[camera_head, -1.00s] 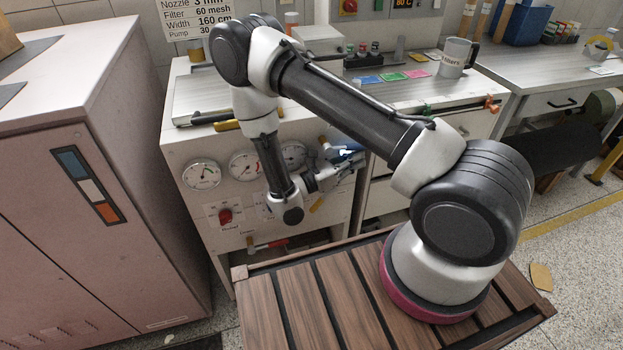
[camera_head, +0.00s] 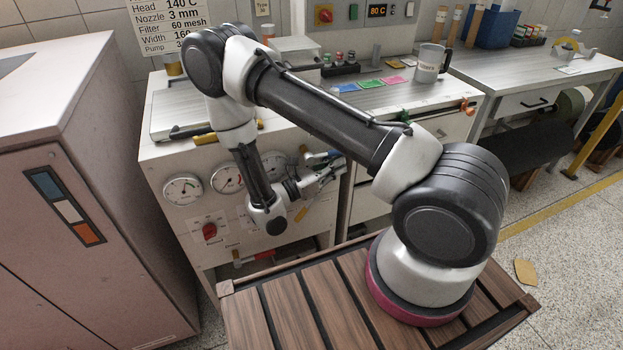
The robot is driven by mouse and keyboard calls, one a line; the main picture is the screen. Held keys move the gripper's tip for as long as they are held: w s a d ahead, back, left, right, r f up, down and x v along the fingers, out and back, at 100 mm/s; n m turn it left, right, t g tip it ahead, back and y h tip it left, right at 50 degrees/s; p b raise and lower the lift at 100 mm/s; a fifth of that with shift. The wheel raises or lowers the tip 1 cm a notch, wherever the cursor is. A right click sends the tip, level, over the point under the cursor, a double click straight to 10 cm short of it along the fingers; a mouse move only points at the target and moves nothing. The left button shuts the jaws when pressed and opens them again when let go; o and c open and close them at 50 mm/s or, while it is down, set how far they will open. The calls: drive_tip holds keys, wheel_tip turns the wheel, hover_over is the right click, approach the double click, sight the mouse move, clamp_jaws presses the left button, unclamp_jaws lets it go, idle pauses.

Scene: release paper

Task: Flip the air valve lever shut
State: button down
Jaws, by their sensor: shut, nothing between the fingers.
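My gripper (camera_head: 334,170) is shut and empty at the right part of the white machine's front panel (camera_head: 200,250). A blue handle (camera_head: 318,158) shows just behind and above the fingers. The view does not show whether they touch. A yellow lever (camera_head: 300,214) slants below my gripper, and a red handle (camera_head: 253,256) lies lower on the panel. The labels are too small to read, so I cannot tell which one is the air valve lever. My wrist hides part of the panel and the pipework around the blue handle.
Round gauges (camera_head: 182,190) and a red knob (camera_head: 209,230) are on the panel left of my wrist. A pink-grey cabinet (camera_head: 90,220) stands close on the left.

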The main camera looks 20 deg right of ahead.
drive_tip(key=v, duration=1.1)
drive_tip(key=shift+s+a, duration=0.1)
